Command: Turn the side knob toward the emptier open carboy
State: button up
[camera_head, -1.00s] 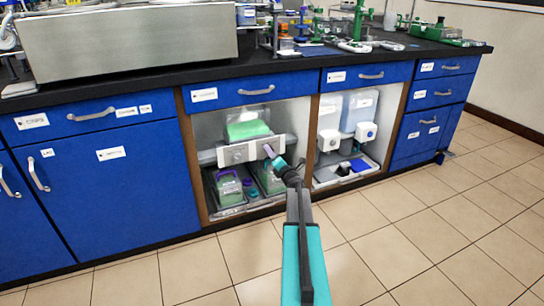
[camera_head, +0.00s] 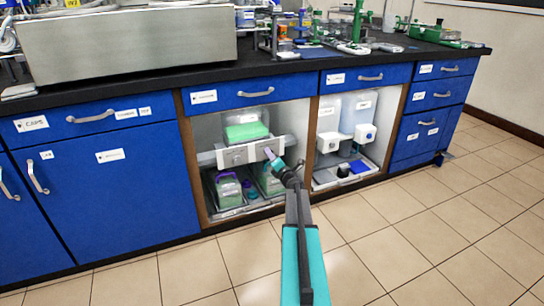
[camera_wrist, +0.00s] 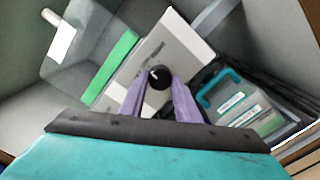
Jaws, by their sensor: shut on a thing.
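The black side knob (camera_wrist: 159,77) with a small white mark sits on the pale panel (camera_wrist: 176,48); the panel also shows in the head view (camera_head: 236,156). My gripper (camera_wrist: 157,88) has its purple fingers shut on the knob, one on each side. In the head view my gripper (camera_head: 269,153) covers the panel's right end and hides the knob. Below stand a carboy with a purple handle (camera_head: 228,187) and a carboy with a teal handle (camera_wrist: 234,100), partly hidden by my arm in the head view. Both hold green liquid; I cannot tell which is emptier.
A clear vessel with green liquid (camera_head: 246,127) stands above the panel. The cabinet bay has a wooden divider (camera_head: 312,150) on its right; beyond it stand pale containers with white taps (camera_head: 364,131). The tiled floor (camera_head: 400,235) in front is clear.

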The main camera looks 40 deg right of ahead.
jog(key=shift+m+p, duration=0.4)
jog(key=shift+p, duration=0.05)
jog(key=m+p, duration=0.8)
jog(key=p, duration=0.2)
jog(key=shift+a, duration=0.1)
jog(key=o, duration=1)
jog(key=shift+o, duration=0.2)
jog(key=shift+s+r, duration=0.1)
jog(key=shift+s, duration=0.1)
jog(key=p+v, duration=0.2)
jog(key=v, duration=1.1)
jog(key=shift+s, duration=0.25)
jog(key=shift+w+a, duration=0.1)
jog(key=shift+a, duration=0.1)
